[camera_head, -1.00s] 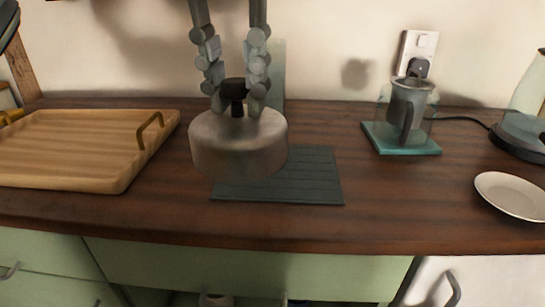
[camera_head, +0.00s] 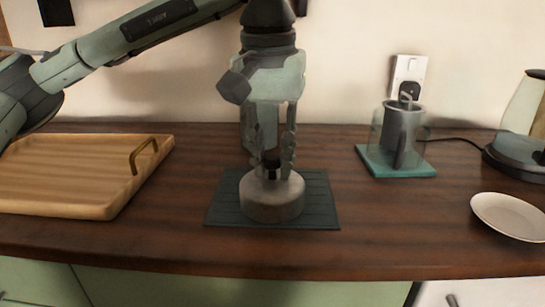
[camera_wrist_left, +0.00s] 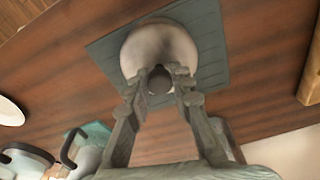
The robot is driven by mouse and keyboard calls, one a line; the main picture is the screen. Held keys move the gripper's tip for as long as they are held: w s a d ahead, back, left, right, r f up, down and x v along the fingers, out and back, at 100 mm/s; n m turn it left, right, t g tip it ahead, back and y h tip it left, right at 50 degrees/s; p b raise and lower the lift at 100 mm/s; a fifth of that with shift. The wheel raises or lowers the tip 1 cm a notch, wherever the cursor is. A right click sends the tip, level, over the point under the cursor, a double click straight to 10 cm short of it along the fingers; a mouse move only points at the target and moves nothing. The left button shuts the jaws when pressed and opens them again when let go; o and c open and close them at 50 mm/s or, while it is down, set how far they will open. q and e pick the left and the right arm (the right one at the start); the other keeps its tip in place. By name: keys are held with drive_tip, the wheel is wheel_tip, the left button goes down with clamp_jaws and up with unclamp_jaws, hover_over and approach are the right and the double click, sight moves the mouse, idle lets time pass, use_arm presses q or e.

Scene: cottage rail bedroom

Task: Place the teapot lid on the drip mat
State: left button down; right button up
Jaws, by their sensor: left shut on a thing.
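The teapot lid (camera_head: 272,201) is a round grey metal piece with a dark knob. It is over the middle of the dark ribbed drip mat (camera_head: 321,209) and appears to rest on it. My left gripper (camera_head: 272,164) comes from above and is shut on the lid's knob. In the left wrist view the lid (camera_wrist_left: 160,42) lies within the mat's outline (camera_wrist_left: 210,30), with the fingers (camera_wrist_left: 160,82) around the dark knob. The lid's underside is hidden. My right gripper is not in view.
A wooden tray (camera_head: 60,195) with a brass handle stands at the left. The counter between the drip mat and plate is clear.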

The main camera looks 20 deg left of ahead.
sight(270, 183)
use_arm(q)
drive_tip(key=shift+f, duration=0.1)
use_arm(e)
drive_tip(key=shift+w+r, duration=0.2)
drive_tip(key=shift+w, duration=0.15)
use_arm(q)
drive_tip(key=c, duration=1.8)
unclamp_jaws()
drive_tip(key=o, duration=0.5)
wheel_tip(270, 183, up, 2)
drive_tip(key=shift+r, duration=0.15)
drive_tip(key=r, duration=0.5)
drive_tip(key=shift+s+d+r+p, duration=0.1)
drive_tip(key=shift+s+r+p, duration=0.5)
drive_tip(key=shift+r, duration=0.85)
drive_tip(key=shift+s+r+p, duration=0.15)
drive_tip(key=shift+r+p, duration=0.05)
drive_tip(key=shift+r, duration=0.8)
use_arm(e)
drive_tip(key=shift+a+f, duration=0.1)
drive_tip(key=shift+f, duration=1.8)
